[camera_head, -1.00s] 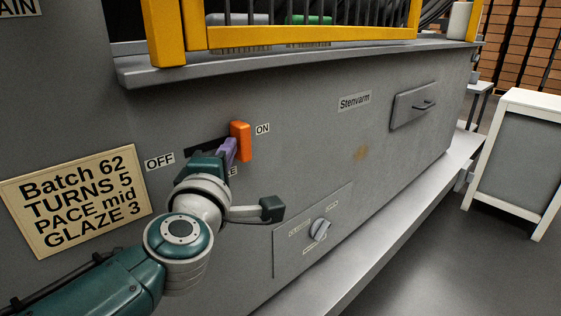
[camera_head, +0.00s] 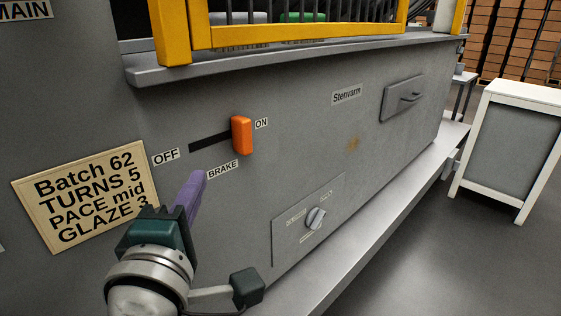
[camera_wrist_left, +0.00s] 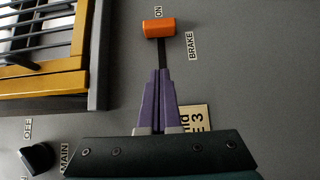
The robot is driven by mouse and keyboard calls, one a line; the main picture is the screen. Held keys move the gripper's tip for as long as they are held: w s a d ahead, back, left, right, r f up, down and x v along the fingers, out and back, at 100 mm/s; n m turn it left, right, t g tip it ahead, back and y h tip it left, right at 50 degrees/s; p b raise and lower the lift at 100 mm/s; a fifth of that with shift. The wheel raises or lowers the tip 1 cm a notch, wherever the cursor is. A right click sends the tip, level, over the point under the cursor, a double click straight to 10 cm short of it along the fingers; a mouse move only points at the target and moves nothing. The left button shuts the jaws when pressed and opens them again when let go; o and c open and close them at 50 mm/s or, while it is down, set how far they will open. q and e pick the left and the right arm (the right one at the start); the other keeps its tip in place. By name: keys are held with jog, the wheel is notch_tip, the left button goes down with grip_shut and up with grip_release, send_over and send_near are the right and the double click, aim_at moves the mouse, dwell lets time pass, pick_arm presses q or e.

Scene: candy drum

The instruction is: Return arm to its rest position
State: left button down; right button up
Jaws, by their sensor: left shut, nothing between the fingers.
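My left gripper (camera_head: 196,182) is in the lower left of the head view, with purple fingers shut and nothing between them. It also shows in the left wrist view (camera_wrist_left: 159,75), pointing at the panel. The orange brake lever (camera_head: 241,135) stands at the ON end of its dark slot. In the left wrist view the lever (camera_wrist_left: 158,28) is beyond the fingertips and apart from them. In the head view the fingertips are below the slot, near the BRAKE label (camera_head: 222,169). My right gripper is not in view.
A grey machine panel carries a batch sign (camera_head: 85,195), a rotary knob (camera_head: 315,218) and a drawer-like handle (camera_head: 404,98). A yellow guard frame (camera_head: 290,37) stands above a ledge. A white-framed board (camera_head: 510,145) stands at the right. A dark knob (camera_wrist_left: 37,157) shows beside the MAIN label.

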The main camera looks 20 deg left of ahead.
pick_arm(q)
jog(key=s+d+r+m+g+h+p, duration=0.2)
jog(key=s+d+r+m+h+p, duration=0.15)
jog(key=d+m+h, duration=0.45)
jog(key=s+d+r+m+g+h+p, duration=0.2)
jog(key=d+r+m+g+h+p, duration=0.25)
jog(key=m, duration=0.65)
jog(key=s+a+f+m+g+y+p, duration=0.1)
jog(key=s+a+m+g+y+p, duration=0.25)
jog(key=s, duration=0.45)
jog(key=s+a+m+g+y+p, duration=0.2)
jog(key=s+a+g, duration=0.15)
jog(key=s, duration=0.35)
notch_tip(320, 180, up, 37)
jog(key=p, duration=3.7)
jog(key=shift+f+t, duration=0.1)
jog(key=shift+t, duration=0.15)
